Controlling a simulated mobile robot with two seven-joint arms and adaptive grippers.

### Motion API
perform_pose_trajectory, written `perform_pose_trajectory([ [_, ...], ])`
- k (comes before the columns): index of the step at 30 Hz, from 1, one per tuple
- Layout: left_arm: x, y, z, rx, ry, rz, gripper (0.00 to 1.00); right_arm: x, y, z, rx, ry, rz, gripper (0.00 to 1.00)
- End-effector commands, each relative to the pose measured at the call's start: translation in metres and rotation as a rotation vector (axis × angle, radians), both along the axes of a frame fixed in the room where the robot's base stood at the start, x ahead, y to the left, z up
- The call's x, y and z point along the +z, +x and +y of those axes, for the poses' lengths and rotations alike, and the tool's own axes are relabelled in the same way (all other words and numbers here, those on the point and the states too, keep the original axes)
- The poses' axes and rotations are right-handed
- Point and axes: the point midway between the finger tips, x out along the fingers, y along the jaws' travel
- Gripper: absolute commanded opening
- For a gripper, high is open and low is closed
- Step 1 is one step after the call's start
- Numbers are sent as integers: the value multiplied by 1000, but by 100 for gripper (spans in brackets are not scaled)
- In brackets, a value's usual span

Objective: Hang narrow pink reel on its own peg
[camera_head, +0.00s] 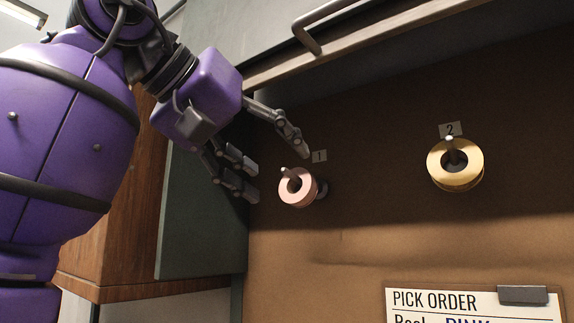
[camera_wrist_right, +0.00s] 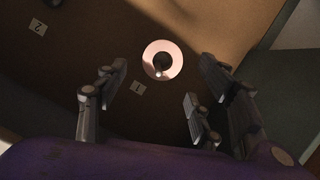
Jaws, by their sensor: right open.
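The narrow pink reel (camera_head: 312,192) hangs on the peg beside label 1, and the peg's tip shows through its hole. In the right wrist view the pink reel (camera_wrist_right: 150,53) faces me as a ring with the peg tip inside. My right gripper (camera_head: 277,172) is open and empty, its fingers spread to the upper right and left of the reel. In the wrist view the right gripper (camera_wrist_right: 163,80) has its fingers apart on both sides below the reel, with no clear contact. My left gripper is not in view.
A gold reel (camera_head: 467,181) hangs on the peg under label 2 (camera_head: 450,129). The brown board (camera_head: 370,225) is clear between the reels. A pick-order sheet (camera_head: 430,299) sits at the bottom right. A handle (camera_head: 304,35) and ledge run above the board, with a grey-green panel (camera_head: 200,225) at left.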

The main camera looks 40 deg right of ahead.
Motion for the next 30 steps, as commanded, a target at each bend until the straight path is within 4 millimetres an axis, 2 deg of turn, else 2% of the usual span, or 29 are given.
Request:
perform_pose_trajectory([
  [5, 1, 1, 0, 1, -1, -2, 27, -3, 2, -9, 0, 1, 0, 62],
  [12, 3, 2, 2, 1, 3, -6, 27, -17, 8, -42, -1, 2, -1, 62],
  [18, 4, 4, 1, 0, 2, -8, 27, -25, 13, -64, 0, 1, 0, 62],
  [30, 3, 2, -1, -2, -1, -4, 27, -28, 15, -71, 0, 0, 0, 62],
])
